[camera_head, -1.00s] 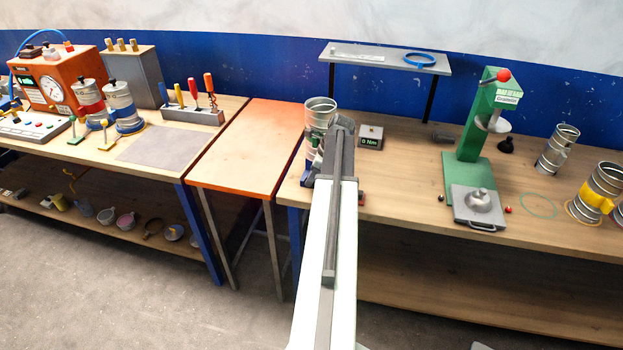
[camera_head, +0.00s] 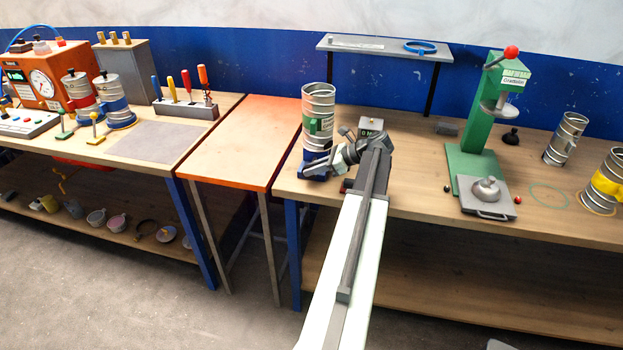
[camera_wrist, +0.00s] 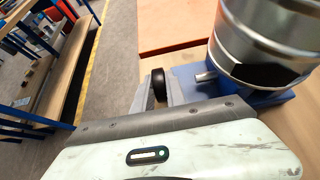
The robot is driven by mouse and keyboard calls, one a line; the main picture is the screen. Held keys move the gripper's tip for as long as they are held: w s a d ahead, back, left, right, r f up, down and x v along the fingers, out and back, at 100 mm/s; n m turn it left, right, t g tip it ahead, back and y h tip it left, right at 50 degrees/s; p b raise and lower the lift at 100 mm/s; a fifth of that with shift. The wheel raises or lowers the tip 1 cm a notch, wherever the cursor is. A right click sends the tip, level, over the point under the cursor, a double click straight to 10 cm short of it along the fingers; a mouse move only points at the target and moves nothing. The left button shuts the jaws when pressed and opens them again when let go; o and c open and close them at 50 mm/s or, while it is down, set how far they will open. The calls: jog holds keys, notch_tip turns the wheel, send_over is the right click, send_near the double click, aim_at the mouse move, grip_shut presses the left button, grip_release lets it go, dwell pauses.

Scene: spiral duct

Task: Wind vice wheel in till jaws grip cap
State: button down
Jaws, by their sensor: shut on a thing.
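A blue vice (camera_head: 313,172) stands at the near left of the right bench, with a ribbed silver duct (camera_head: 318,100) upright at it. In the wrist view the duct (camera_wrist: 262,40) rises above the blue vice base (camera_wrist: 186,82), and a short silver rod (camera_wrist: 206,76) points out toward my gripper. My gripper (camera_wrist: 158,90) is shut on a small dark wheel (camera_wrist: 158,82), beside the vice. In the head view my gripper (camera_head: 338,160) is just right of the vice, and the wheel is hard to make out. I cannot clearly tell the cap or the jaw gap.
A grey readout box (camera_head: 371,127) stands behind my gripper. A raised shelf (camera_head: 375,47) is at the back. A green press (camera_head: 480,130) and more ducts (camera_head: 566,138) stand to the right. An orange-topped table (camera_head: 245,145) adjoins on the left, its top clear.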

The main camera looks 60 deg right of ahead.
jog(key=shift+s+f+t+y+b, duration=0.15)
jog(key=shift+f+t+y+b, duration=0.2)
jog(key=shift+t+b, duration=0.65)
jog(key=shift+r+b, duration=0.1)
jog(key=shift+b, duration=0.4)
jog(key=shift+r, duration=0.15)
jog(key=c, duration=1.4)
grip_release()
jog(key=shift+o, duration=0.2)
jog(key=p+v, duration=0.2)
jog(key=v, duration=0.5)
jog(key=shift+r+p, duration=0.1)
jog(key=shift+p, duration=0.2)
jog(key=shift+s+d, duration=0.1)
jog(key=shift+s, duration=0.3)
